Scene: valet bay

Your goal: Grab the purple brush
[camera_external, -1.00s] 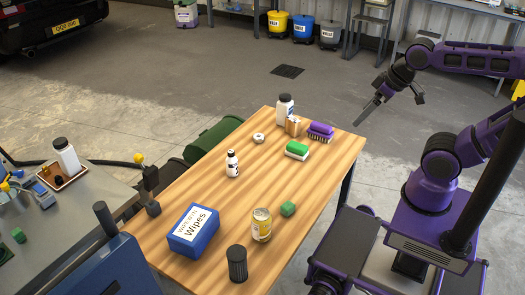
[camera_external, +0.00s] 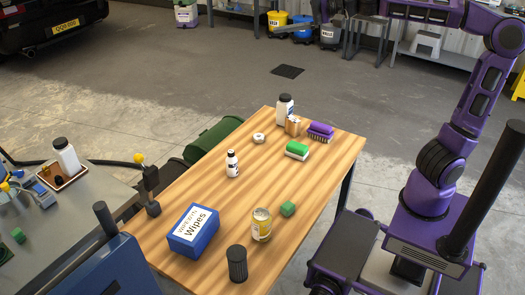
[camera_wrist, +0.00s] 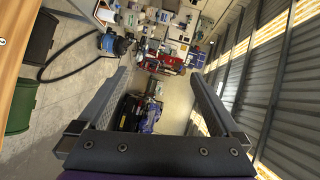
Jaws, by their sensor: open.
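The purple brush (camera_external: 320,131) lies on the far right end of the wooden table (camera_external: 240,190), its purple back up and its bristles down. A green-topped brush (camera_external: 297,150) lies just in front of it, apart from it. The purple brush does not show in the wrist view.
A white bottle (camera_external: 285,108) and a tan block-like item (camera_external: 293,126) stand left of the purple brush. The table's right edge is clear.

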